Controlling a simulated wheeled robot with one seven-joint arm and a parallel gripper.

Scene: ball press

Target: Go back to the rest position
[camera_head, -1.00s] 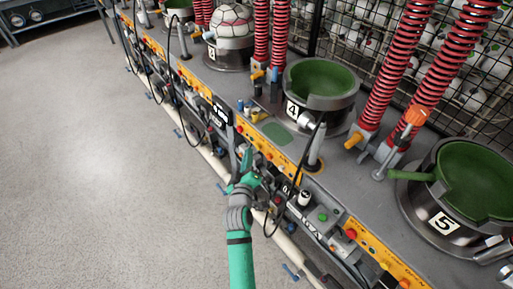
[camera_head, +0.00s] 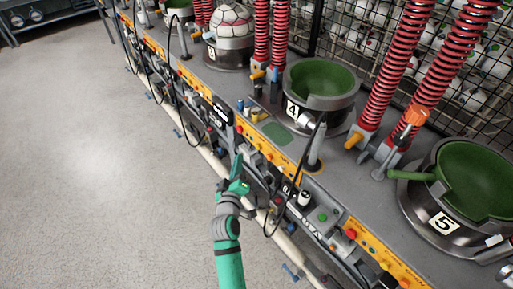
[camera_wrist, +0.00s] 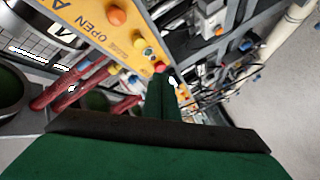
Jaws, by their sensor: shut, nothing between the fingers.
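My gripper (camera_head: 238,170) is green and shut, with nothing between its fingers. In the head view it is in front of the long machine bench, close to the yellow button panel (camera_head: 262,148) below station 4, and looks apart from it. In the wrist view the shut fingers (camera_wrist: 161,92) point toward a yellow panel (camera_wrist: 118,36) with orange, yellow and red buttons and the word OPEN. The exact gap between fingertips and panel cannot be told.
The green-lined cup numbered 4 (camera_head: 318,88) and the cup numbered 5 (camera_head: 470,180) stand on the bench. A ball (camera_head: 230,20) sits in cup 3. Black cables (camera_head: 313,160) hang in front. Free grey floor (camera_head: 90,170) lies to the left.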

